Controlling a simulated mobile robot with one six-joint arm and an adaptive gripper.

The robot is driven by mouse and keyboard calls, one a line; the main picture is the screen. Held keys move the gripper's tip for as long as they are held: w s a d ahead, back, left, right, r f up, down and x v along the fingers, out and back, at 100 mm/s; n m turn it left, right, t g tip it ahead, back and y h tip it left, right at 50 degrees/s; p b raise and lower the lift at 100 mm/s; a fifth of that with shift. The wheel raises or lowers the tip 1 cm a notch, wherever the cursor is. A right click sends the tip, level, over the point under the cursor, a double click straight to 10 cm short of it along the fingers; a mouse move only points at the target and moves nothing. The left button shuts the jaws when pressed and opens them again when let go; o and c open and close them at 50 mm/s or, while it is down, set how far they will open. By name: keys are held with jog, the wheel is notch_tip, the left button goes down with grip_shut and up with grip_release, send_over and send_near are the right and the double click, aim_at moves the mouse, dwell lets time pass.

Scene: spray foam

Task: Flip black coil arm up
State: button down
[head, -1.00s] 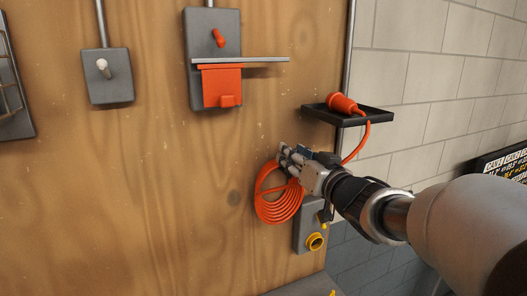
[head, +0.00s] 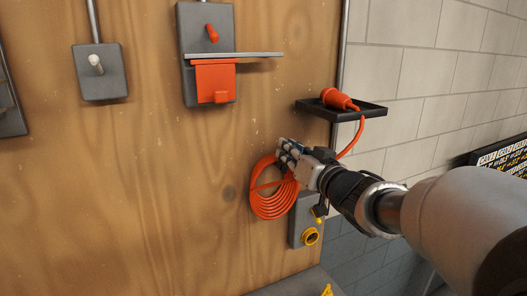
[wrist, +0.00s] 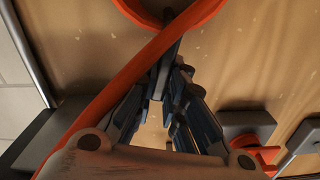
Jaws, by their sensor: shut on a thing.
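The coil of orange hose or cord (head: 273,190) hangs against the wooden panel, left of my gripper. My gripper (head: 287,150) is at the coil's upper right side. In the wrist view, my gripper's dark fingers (wrist: 165,90) are close together around a slim dark bar, which looks like the black coil arm (wrist: 172,48). The bar reaches toward the orange loops at the top of that view. An orange strand crosses over it diagonally. The contact is partly hidden, and in the head view my gripper covers the arm.
A black shelf (head: 340,109) with an orange plug (head: 339,98) stands out above my gripper; its cord runs down behind the wrist. A grey box with a yellow socket (head: 310,236) is below. An orange-flapped box (head: 215,80) is up left. The panel left of the coil is clear.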

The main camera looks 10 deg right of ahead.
jog(key=shift+s+a+r+n+b, duration=0.1)
jog(key=shift+a+n+b, duration=0.2)
jog(key=shift+n+b, duration=0.35)
jog(key=shift+s+a+n+b, duration=0.1)
jog(key=shift+a+n+b, duration=0.2)
jog(key=shift+n, duration=0.55)
jog(key=c, duration=1.6)
grip_release()
jog(key=shift+c, duration=0.2)
jog(key=shift+s, duration=0.1)
jog(key=v, duration=0.7)
jog(key=shift+s, duration=0.15)
